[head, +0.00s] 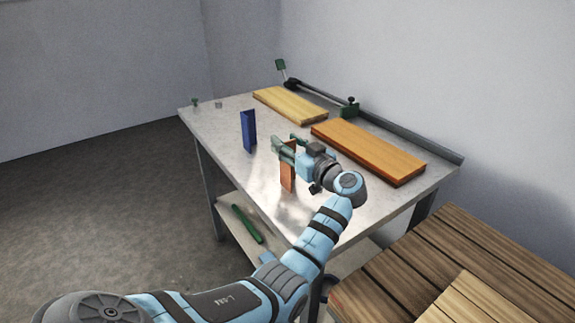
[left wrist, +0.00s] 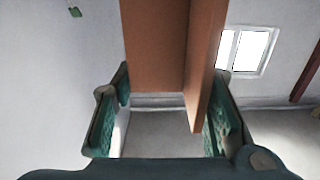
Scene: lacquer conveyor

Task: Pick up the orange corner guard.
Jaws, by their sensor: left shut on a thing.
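The orange corner guard (head: 287,178) is upright at the metal table, below and beside my left gripper (head: 284,147). My left gripper is shut on the guard, with its fingers level with the guard's upper part. In the left wrist view the guard (left wrist: 155,45) stands between the green fingers of the gripper (left wrist: 168,100), its two flanges meeting at an angle. I cannot tell whether its lower end touches the tabletop. My right gripper does not show.
A blue corner guard (head: 249,131) stands upright left of the orange one. A pale board (head: 290,104) and an orange-brown board (head: 367,150) lie toward the back of the metal table (head: 222,120). A green tool (head: 247,224) is on the lower shelf. Wooden slats (head: 450,255) are at right.

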